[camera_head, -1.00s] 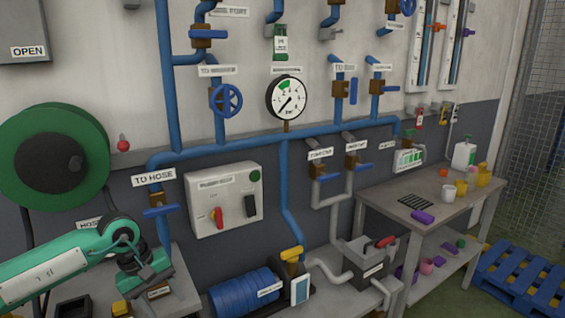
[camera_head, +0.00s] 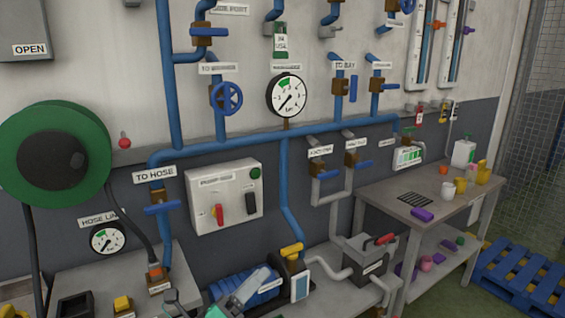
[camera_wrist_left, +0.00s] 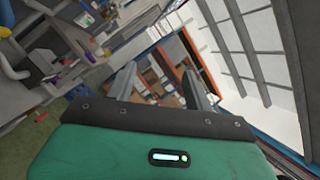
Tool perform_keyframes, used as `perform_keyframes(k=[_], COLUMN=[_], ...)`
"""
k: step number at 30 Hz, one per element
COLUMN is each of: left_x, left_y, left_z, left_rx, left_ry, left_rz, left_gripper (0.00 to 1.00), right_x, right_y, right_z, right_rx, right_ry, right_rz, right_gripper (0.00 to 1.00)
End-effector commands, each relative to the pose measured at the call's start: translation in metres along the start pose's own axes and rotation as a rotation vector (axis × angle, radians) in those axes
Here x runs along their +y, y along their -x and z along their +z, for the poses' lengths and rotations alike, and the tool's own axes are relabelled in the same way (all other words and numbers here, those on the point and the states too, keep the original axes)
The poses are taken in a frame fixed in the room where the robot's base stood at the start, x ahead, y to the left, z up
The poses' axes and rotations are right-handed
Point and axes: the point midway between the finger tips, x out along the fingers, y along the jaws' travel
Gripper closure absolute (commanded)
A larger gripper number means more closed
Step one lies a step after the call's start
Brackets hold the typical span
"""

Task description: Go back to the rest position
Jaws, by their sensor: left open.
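My left gripper (camera_head: 222,295) shows at the bottom edge of the head view, left of centre, in front of the blue motor on the lower bench. Only part of it is in the picture. In the left wrist view its two grey fingers (camera_wrist_left: 160,84) stand apart with nothing between them, above the green gripper body. My right gripper is in neither view.
The wall carries blue pipes, valves, a gauge (camera_head: 286,96), a switch box (camera_head: 225,196) and a green hose reel (camera_head: 55,157). A low bench holds a blue motor (camera_head: 262,288) and a pump. A grey table (camera_head: 400,205) and blue pallet (camera_head: 520,278) stand right.

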Motion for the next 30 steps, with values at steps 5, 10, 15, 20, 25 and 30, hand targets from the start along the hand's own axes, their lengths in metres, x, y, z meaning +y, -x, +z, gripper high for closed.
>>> perform_keyframes(k=[5, 10, 15, 20, 25, 30], left_x=[0.045, 0.094, 0.124, 0.124, 0.108, 0.083], left_y=[0.046, 0.118, 0.210, 0.288, 0.346, 0.391], left_z=[0.013, 0.001, -0.039, -0.083, -0.120, -0.150], left_rx=[-0.286, -0.573, -0.884, -1.150, -1.369, -1.559], left_ry=[0.473, 0.901, 1.283, 1.535, 1.690, 1.783], left_rz=[0.271, 0.547, 0.836, 1.075, 1.266, 1.432], left_gripper=[0.47, 0.47, 0.47, 0.47, 0.47, 0.47], right_x=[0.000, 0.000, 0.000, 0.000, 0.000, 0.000], right_y=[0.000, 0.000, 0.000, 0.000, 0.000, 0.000], right_z=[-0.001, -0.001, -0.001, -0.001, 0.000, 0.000], right_rx=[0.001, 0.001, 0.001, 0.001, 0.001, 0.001], right_ry=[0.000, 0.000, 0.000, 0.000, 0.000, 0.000], right_rz=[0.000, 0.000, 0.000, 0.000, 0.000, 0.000], right_gripper=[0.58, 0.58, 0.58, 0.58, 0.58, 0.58])
